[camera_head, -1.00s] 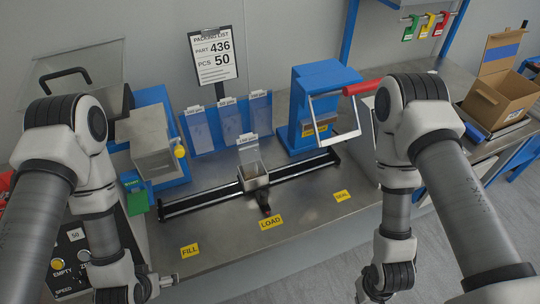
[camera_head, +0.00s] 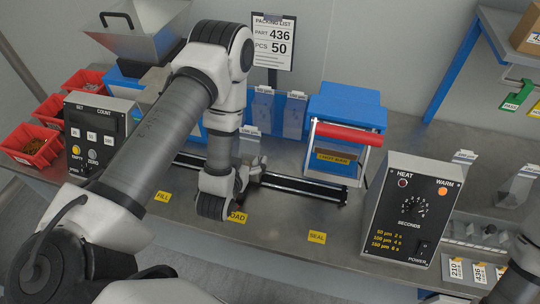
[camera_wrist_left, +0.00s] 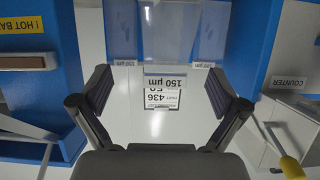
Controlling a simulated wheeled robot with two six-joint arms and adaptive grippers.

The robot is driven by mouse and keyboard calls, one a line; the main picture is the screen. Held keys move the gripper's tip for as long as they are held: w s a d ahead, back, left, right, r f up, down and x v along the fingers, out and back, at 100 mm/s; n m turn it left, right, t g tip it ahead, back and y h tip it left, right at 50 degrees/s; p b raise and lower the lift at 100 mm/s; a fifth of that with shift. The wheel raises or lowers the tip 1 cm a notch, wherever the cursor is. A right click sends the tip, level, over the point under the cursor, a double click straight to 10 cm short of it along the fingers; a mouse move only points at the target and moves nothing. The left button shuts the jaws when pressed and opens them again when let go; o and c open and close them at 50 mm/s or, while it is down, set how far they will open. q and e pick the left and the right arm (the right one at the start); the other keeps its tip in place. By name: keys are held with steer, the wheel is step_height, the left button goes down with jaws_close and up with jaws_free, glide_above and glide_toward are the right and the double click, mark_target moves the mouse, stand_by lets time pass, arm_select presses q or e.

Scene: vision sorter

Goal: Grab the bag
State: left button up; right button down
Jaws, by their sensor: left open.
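Clear bags hang on a blue rack at the back. In the head view the middle bag (camera_head: 262,108) and right bag (camera_head: 293,121) show; my left arm hides the left part. In the left wrist view, which is upside down, the middle bag (camera_wrist_left: 168,36) has a label reading 150 µm, seen between my fingers. The left bag (camera_wrist_left: 122,38) and right bag (camera_wrist_left: 209,40) flank it. My left gripper (camera_head: 256,165) is open and empty in front of the rack, over the rail. Its spread fingers (camera_wrist_left: 159,92) show in the wrist view. My right gripper is out of view.
A black rail (camera_head: 305,187) crosses the metal bench; its carriage is mostly hidden. A blue press (camera_head: 345,110) with a red handle stands right of the rack. A heat control box (camera_head: 405,210) stands further right. Red bins (camera_head: 35,145) and a counter box (camera_head: 98,125) are at left.

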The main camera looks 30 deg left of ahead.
mark_target(250, 145)
arm_select(q)
steer(key=w+a+p, duration=0.2)
steer(key=w, duration=0.1)
steer(key=shift+w+a+f, duration=0.1)
steer(key=shift+f, duration=0.25)
steer(key=x, duration=0.2)
steer(key=shift+w+d+f+p, duration=0.15)
steer(key=shift+w+d+p, duration=0.05)
steer(key=shift+w+p, duration=0.2)
steer(key=shift+w+f, duration=0.15)
steer(key=shift+w, duration=0.2)
steer(key=shift+s+a+f, duration=0.1)
steer(key=shift+a, duration=0.05)
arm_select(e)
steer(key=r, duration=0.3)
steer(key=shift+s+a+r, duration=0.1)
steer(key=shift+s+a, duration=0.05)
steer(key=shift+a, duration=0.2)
arm_select(q)
steer(key=c, duration=1.6)
